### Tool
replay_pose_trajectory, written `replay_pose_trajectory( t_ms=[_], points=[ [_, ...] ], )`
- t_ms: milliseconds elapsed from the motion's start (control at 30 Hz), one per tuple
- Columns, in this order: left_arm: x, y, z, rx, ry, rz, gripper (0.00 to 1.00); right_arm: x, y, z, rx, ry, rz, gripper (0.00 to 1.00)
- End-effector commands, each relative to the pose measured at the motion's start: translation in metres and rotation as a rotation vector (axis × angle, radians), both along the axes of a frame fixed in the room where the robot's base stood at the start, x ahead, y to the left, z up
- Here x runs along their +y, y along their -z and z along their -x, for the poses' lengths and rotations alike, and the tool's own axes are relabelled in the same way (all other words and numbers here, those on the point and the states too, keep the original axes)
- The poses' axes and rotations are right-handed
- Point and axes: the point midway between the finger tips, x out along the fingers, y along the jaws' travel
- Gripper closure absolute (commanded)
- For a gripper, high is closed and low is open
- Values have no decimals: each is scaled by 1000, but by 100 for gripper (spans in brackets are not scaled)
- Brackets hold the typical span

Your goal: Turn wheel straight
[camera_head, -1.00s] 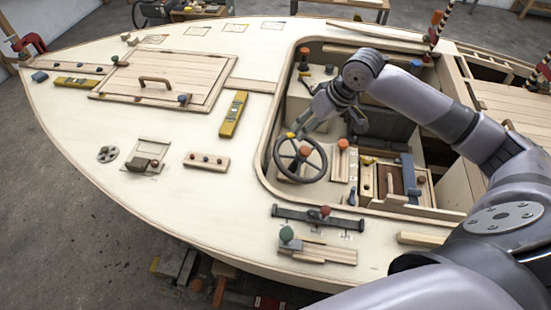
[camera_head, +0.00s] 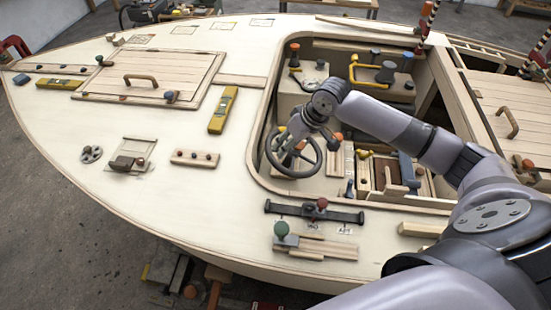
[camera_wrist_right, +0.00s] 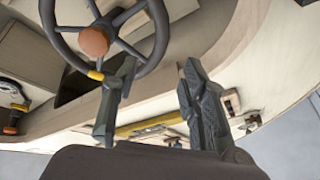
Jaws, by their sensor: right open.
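The steering wheel (camera_head: 291,176) is a dark grey ring with spokes and an orange hub, at the left side of the cockpit opening. In the right wrist view the wheel (camera_wrist_right: 93,40) fills the upper left, with a yellow mark (camera_wrist_right: 95,75) on the rim nearest my gripper. My right gripper (camera_head: 308,138) is over the wheel's upper part in the head view and hides some of it. In the right wrist view the gripper (camera_wrist_right: 160,66) is open. One finger overlaps the rim beside the yellow mark; contact is unclear. The other finger is clear of the rim. My left gripper is not in view.
A dark bar with a red knob (camera_head: 320,204) and a green-knobbed block (camera_head: 287,238) lie on the deck below the wheel. The cockpit holds a yellow handle (camera_head: 372,68) and a wooden box with levers. A yellow level (camera_head: 223,110) lies on the deck to the left.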

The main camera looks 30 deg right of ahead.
Motion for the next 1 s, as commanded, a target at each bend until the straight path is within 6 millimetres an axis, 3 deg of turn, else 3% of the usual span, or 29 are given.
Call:
replay_pose_trajectory(
  t_ms=[200, 433, 600, 900, 1000],
  points=[
    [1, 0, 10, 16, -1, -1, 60, 12, 44, -16, 1, -1, -2, 60],
    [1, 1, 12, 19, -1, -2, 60, 20, 79, -30, 0, 0, 0, 60],
    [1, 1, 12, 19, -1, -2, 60, 22, 90, -35, -1, 0, 2, 60],
    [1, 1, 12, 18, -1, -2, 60, 23, 92, -35, -2, -1, 1, 60],
    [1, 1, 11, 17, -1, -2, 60, 23, 92, -35, -2, -1, 1, 66]
  ],
)
